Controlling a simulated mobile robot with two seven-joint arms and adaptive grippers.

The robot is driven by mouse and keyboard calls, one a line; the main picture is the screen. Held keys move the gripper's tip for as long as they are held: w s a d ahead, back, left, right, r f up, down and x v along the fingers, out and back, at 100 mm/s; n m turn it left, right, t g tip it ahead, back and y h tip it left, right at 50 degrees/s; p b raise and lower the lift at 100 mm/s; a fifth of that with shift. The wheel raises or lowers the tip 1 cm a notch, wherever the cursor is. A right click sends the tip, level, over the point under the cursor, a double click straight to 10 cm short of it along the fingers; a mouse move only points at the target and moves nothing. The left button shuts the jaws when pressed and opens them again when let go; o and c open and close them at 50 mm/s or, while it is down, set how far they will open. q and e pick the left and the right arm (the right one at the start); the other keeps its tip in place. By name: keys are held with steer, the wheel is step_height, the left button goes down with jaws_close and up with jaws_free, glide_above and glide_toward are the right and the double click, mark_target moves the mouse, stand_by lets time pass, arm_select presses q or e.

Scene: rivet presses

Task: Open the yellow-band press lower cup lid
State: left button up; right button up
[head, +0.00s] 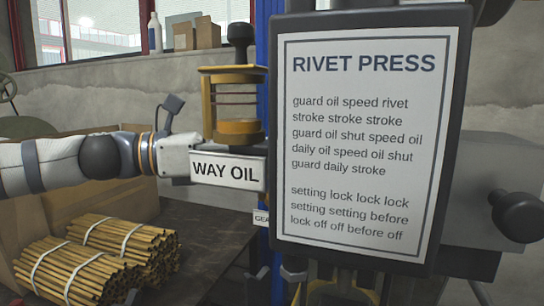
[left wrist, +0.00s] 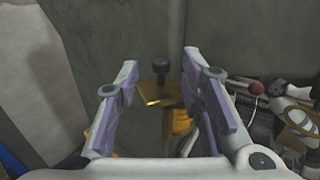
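An oil cup with an amber lid (head: 234,71), a black knob (head: 240,36) and an amber lower ring (head: 238,129) stands above the "WAY OIL" label (head: 227,172). The lid lies level across the cup's top. In the left wrist view the knob (left wrist: 160,64) and lid (left wrist: 157,97) show between the finger pads. My left gripper (head: 182,155) is left of the cup in the head view, its fingertips hidden there. The left wrist view shows its fingers (left wrist: 161,78) apart, with nothing held. I cannot tell whether they touch the cup. My right gripper is not recognisable.
A large "RIVET PRESS" sign (head: 370,140) hides much of the press right of the cup. A blue column (head: 263,60) rises behind the cup. A partly hidden second label (head: 261,219) sits lower. Bundled rods (head: 90,262) lie at lower left.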

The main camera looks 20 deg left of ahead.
arm_select(q)
steer(key=shift+r+x, duration=0.2)
steer(key=shift+x, duration=0.7)
jaws_close()
steer(key=shift+r, duration=0.1)
